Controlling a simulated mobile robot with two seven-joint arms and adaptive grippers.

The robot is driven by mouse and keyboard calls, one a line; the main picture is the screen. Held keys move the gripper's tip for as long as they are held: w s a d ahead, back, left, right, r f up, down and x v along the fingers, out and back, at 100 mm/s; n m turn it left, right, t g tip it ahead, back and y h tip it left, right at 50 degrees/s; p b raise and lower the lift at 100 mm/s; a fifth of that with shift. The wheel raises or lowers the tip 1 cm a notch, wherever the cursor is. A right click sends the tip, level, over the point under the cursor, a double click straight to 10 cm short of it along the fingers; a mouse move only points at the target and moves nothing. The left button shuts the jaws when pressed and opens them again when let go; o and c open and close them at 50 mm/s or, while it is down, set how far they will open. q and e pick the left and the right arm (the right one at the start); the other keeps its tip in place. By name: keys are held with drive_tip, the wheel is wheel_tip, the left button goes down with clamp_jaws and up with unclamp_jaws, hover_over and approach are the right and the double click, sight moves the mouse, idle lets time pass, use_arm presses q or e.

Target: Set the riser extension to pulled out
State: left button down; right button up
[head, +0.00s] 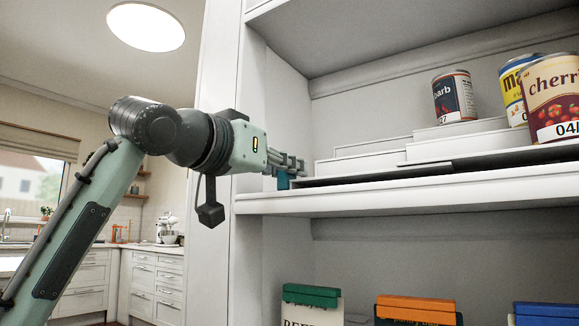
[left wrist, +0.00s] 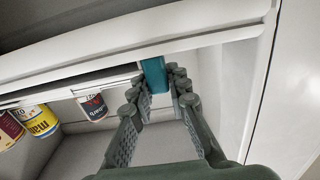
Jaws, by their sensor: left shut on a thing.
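A white stepped riser (head: 462,130) stands on the middle shelf. A white stepped section (head: 364,158), which looks like the riser extension, shows at its left, towards the shelf's left side wall. A small teal tab (head: 283,181) is at the left front end of the shelf, and I cannot see clearly how it joins the extension. My left gripper (head: 291,165) is shut on this tab. In the left wrist view the teal tab (left wrist: 153,72) lies between the fingers (left wrist: 160,84). My right gripper is not in view.
Cans stand on the riser: a dark-labelled one (head: 454,97), a yellow one (head: 515,90) and a cherry one (head: 551,95). Boxes with green (head: 311,295), orange (head: 415,308) and blue (head: 546,315) tops stand on the shelf below. The cabinet's side panel (head: 211,262) is beside my arm.

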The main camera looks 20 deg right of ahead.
use_arm(q)
drive_tip(key=shift+w+a+r, duration=0.15)
drive_tip(key=shift+w+a, duration=0.05)
drive_tip(key=shift+a, duration=0.05)
drive_tip(key=c, duration=1.4)
unclamp_jaws()
drive_tip(key=shift+c, duration=0.2)
drive_tip(key=shift+s, duration=0.1)
drive_tip(key=shift+s+a, duration=0.2)
drive_tip(key=v, duration=1.1)
drive_tip(key=shift+a, duration=0.1)
